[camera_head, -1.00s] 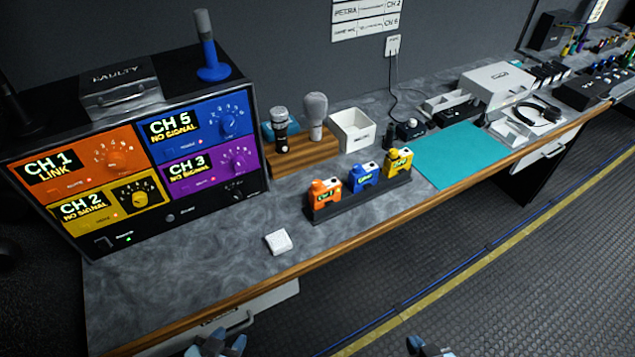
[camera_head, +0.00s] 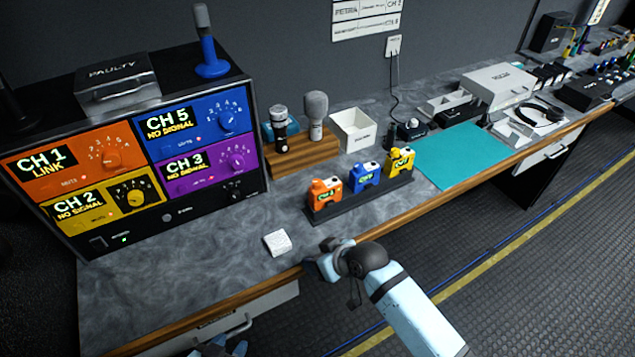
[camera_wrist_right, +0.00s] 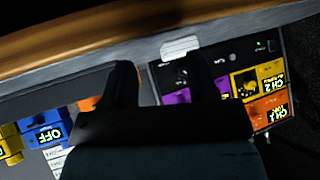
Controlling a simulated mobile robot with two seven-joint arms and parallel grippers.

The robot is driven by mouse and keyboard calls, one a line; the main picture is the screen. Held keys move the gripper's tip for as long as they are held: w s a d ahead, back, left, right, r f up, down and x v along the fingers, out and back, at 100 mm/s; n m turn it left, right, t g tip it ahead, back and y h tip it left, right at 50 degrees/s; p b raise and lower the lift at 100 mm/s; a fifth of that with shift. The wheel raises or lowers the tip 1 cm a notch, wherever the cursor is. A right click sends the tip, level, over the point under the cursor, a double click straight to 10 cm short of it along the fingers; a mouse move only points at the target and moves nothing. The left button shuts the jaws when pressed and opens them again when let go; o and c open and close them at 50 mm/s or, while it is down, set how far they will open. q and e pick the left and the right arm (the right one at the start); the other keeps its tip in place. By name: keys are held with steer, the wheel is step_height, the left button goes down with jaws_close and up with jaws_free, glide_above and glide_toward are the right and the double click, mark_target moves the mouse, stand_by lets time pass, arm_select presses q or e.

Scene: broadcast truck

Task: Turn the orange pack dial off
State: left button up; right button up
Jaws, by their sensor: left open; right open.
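The orange pack (camera_head: 326,194) stands upright at the left end of a dark rack (camera_head: 365,200), beside the blue pack (camera_head: 364,179) and the yellow pack (camera_head: 400,163). Its dial is too small to read. In the right wrist view, the orange pack (camera_wrist_right: 88,103) is mostly hidden by a finger. My right gripper (camera_head: 322,265) is over the table's front edge, in front of the rack and apart from the packs. Its two fingers (camera_wrist_right: 168,82) are spread and empty. My left gripper (camera_head: 222,347) is open at the bottom edge, below the table's front.
The receiver (camera_head: 180,216) on the left shows "CH 1 LINK" in orange and "NO SIGNAL" on the other channels. A small white block (camera_head: 277,242) lies left of my right gripper. A teal mat (camera_head: 462,154) lies right of the rack. Microphones stand behind on a wooden block (camera_head: 305,152).

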mark_target(317, 182)
steer(key=w+a+r+n+g, duration=0.1)
steer(key=w, duration=0.1)
steer(key=w+a+r+n, duration=0.1)
steer(key=w+a+r, duration=0.1)
steer(key=w+a+r+n+g+h+b, duration=0.1)
steer(key=w+r, duration=0.1)
steer(key=shift+w+a+g, duration=0.25)
steer(key=shift+a+g, duration=0.05)
steer(key=w+d+r+n+g+h+b, duration=0.1)
steer(key=w+d+r+n+h, duration=0.15)
steer(key=w+r, duration=0.45)
steer(key=w+d+r+n+g+h+b, duration=0.1)
steer(key=w+r+n+g+h, duration=0.2)
steer(key=r, duration=0.8)
steer(key=shift+m+t+h, duration=0.55)
steer(key=shift+t, duration=0.15)
steer(key=f+p, duration=0.1)
steer(key=f, duration=1.3)
steer(key=shift+w, duration=0.2)
steer(key=shift+d, duration=0.1)
steer(key=c, duration=0.9)
steer(key=shift+c, duration=0.2)
